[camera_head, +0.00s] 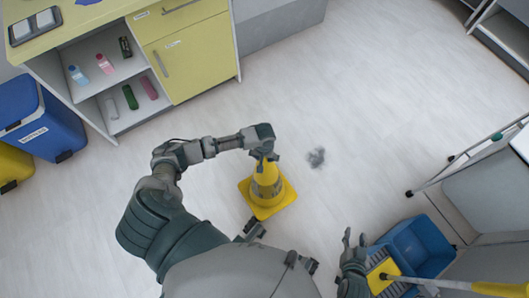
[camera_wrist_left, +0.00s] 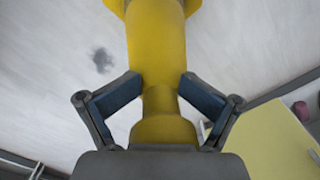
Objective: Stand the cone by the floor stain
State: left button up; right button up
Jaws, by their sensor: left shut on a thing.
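The yellow cone (camera_head: 283,198) is upright, with its square base down, left of the dark grey floor stain (camera_head: 316,158) and apart from it. I cannot tell whether its base touches the floor. My left gripper (camera_head: 264,156) is shut around the cone's narrow upper part from above. In the left wrist view the cone (camera_wrist_left: 157,50) runs between the two fingers of the left gripper (camera_wrist_left: 160,86), and the stain (camera_wrist_left: 102,60) shows beside it. My right gripper (camera_head: 355,238) is open and empty at the lower right, near the blue bucket.
A blue bucket (camera_head: 432,243) with yellow parts stands at the lower right, beside a cart (camera_head: 485,190). A yellow-fronted cabinet (camera_head: 195,60) with open shelves stands at the upper left. Blue (camera_head: 50,130) and yellow (camera_head: 12,165) bins are at the left. Floor around the stain is clear.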

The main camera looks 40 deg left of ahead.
aim_at(266, 174)
pick_arm(q)
jog(key=shift+s+d+f, duration=0.25)
jog(key=shift+s+f, duration=0.3)
jog(key=shift+s, duration=0.2)
jog(key=shift+c, duration=0.3)
grip_shut()
jog(key=shift+w, duration=0.2)
jog(key=shift+w+a+f, duration=0.1)
jog(key=shift+w+a, duration=0.05)
jog(key=shift+a, duration=0.1)
jog(key=shift+d+f, duration=0.2)
jog(key=shift+w+a+f, duration=0.1)
jog(key=shift+a+f, duration=0.1)
jog(key=shift+f, duration=0.2)
jog(key=o, duration=1.4)
grip_release()
jog(key=shift+d, duration=0.15)
